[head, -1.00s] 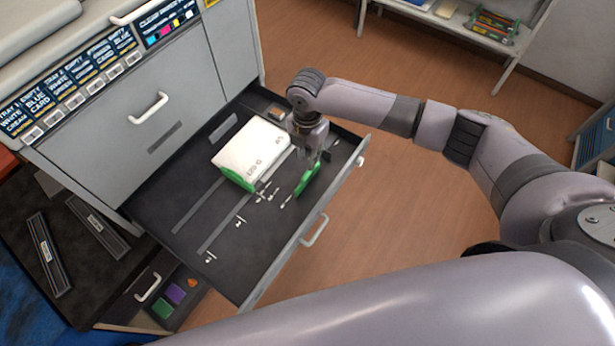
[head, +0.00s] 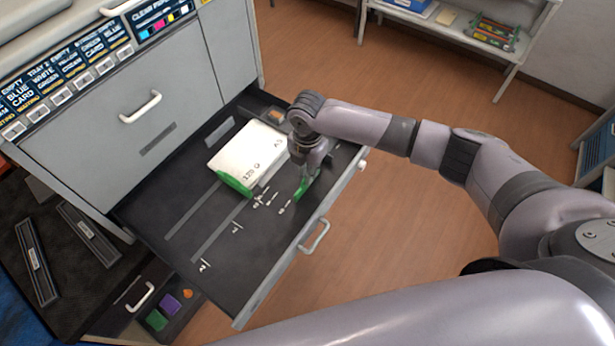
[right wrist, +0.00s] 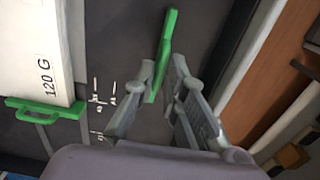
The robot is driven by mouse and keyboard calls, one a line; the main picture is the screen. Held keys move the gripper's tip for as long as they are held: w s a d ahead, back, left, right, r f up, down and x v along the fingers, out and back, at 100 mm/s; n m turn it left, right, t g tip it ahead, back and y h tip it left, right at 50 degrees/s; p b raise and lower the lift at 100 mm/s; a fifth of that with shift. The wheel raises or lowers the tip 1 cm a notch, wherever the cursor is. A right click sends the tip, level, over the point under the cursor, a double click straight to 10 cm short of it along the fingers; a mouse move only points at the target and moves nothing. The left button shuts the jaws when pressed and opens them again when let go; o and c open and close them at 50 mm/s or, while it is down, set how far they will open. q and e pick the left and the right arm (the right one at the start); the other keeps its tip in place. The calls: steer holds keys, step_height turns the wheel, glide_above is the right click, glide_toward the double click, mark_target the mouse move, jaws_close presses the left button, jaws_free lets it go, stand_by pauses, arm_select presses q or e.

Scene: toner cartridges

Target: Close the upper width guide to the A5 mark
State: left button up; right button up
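The open drawer tray (head: 225,270) holds a white paper stack (head: 245,150) marked "120 G" and "A5". One green guide (head: 236,184) stands against the stack's lower-left end. The other green guide (head: 302,188) stands apart from the stack, to its right. My right gripper (head: 308,178) points down at this right-hand guide and partly covers it. In the right wrist view the fingers of my right gripper (right wrist: 160,72) are spread, with the near end of the guide (right wrist: 166,45) between them. A small gap shows beside the guide; firm contact cannot be told. My left gripper is out of view.
White size marks (head: 266,197) are printed on the tray floor between the guides. The drawer front with its handle (head: 314,235) bounds the tray. Cabinet fronts (head: 150,110) rise behind. A lower drawer (head: 165,305) holds coloured blocks. The tray's lower-left part is free.

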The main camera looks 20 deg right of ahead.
jaws_close()
steer(key=shift+w+a+f+b, duration=0.1)
steer(key=shift+w+a+b, duration=0.5)
steer(key=shift+w, duration=0.15)
steer(key=shift+w+a+b, duration=0.55)
steer(key=shift+w+b, duration=0.05)
steer(key=shift+w, duration=0.15)
steer(key=shift+w+a+b, duration=0.7)
steer(key=shift+w+b, duration=0.15)
steer(key=shift+w, duration=0.1)
steer(key=shift+w+a+b, duration=0.7)
steer(key=shift+w+b, duration=0.15)
steer(key=shift+w, duration=0.05)
steer(key=shift+o, duration=1.6)
jaws_free()
steer(key=shift+r, duration=0.2)
step_height(320, 180, up, 7)
steer(key=p, duration=0.7)
steer(key=shift+f, duration=0.15)
